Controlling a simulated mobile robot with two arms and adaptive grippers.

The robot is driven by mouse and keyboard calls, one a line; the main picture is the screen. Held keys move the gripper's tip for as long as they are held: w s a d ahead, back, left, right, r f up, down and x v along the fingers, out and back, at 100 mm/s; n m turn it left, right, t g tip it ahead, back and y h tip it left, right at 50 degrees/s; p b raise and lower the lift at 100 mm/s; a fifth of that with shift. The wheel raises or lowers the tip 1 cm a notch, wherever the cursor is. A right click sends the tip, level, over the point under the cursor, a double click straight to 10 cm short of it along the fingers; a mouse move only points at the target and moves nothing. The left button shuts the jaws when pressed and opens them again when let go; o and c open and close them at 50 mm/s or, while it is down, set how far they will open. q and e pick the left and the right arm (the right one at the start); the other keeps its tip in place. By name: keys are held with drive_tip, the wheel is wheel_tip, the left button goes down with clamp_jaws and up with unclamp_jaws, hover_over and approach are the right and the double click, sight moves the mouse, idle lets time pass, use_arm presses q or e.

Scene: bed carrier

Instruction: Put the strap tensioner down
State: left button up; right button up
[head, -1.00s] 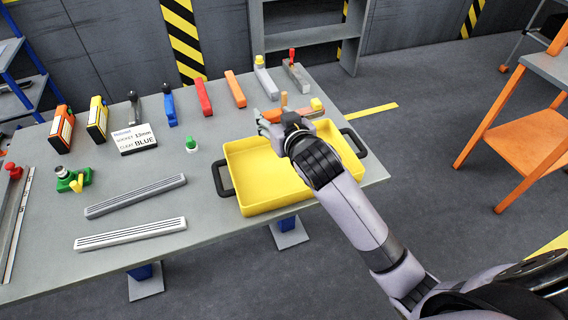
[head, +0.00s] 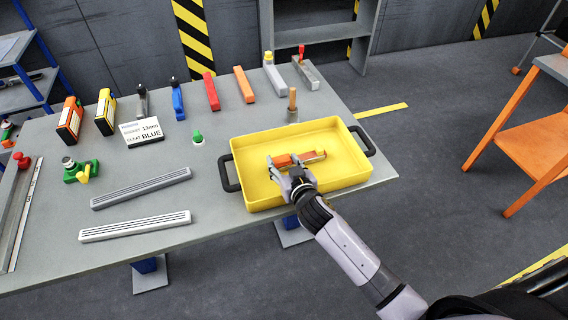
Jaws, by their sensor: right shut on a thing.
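The strap tensioner, which I take to be the orange piece with a yellowish far end (head: 310,156), is in my right gripper (head: 283,172). My right gripper is shut on its left part, and the fingers hide some of it. It is held lengthwise over the inside of the yellow tray (head: 262,193), near the middle. I cannot tell whether it touches the tray's floor. My left gripper is not in view.
The tray has black handles and stands at the right end of the grey table (head: 215,205). A wooden-handled tool (head: 292,103) stands just behind it. Two grey slotted bars (head: 135,226) lie left of it. The rest of the tray looks empty.

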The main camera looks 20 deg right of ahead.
drive_tip(key=o, duration=1.5)
drive_tip(key=shift+o, duration=0.2)
drive_tip(key=shift+s, duration=0.1)
drive_tip(key=v, duration=1.1)
drive_tip(key=shift+s+r+b, duration=0.2)
drive_tip(key=shift+s+b, duration=0.2)
